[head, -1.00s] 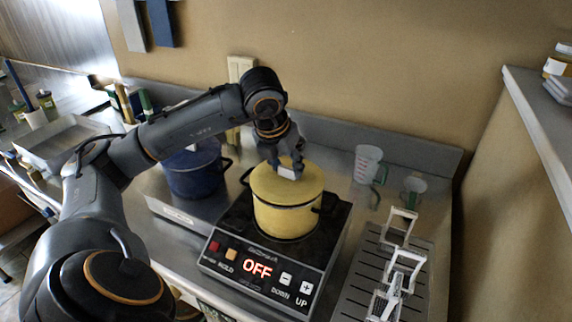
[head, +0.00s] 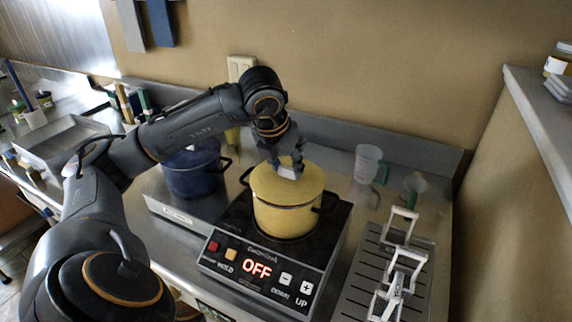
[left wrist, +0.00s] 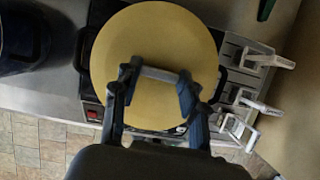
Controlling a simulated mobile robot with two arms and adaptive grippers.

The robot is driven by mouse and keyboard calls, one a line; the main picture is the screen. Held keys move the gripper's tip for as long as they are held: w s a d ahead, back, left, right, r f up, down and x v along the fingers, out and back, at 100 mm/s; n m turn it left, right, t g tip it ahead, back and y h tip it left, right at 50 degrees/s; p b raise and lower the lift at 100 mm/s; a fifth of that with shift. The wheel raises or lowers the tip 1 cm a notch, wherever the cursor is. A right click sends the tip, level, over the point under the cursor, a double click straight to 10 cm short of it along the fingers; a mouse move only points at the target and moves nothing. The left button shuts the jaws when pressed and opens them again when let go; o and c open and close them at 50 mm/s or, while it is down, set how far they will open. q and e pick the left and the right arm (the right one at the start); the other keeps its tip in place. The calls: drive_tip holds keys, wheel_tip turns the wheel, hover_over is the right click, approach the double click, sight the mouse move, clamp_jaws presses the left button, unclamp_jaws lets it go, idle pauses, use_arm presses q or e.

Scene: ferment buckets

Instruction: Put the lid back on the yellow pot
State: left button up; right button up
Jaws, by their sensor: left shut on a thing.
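The yellow pot (head: 284,218) stands on the cooktop (head: 262,264), whose panel reads OFF. Its yellow lid (head: 303,181) is on top of the pot and looks level; I cannot tell whether it is fully seated. My left gripper (head: 288,168) is above the lid, shut on the lid's light handle. The left wrist view also shows the round lid (left wrist: 160,50) with the fingers of my left gripper (left wrist: 158,88) on both sides of its handle. The lid hides most of the pot there. My right gripper is not in view.
A blue pot (head: 192,174) stands close on the left. A drip rack with white holders (head: 404,268) is on the right. A clear jug (head: 368,163) and a smaller cup (head: 413,188) stand behind it. The wall is close behind.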

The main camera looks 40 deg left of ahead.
use_arm(q)
drive_tip(key=o, duration=1.8)
wheel_tip(320, 180, up, 7)
drive_tip(key=p, duration=0.5)
clamp_jaws()
idle(1.0)
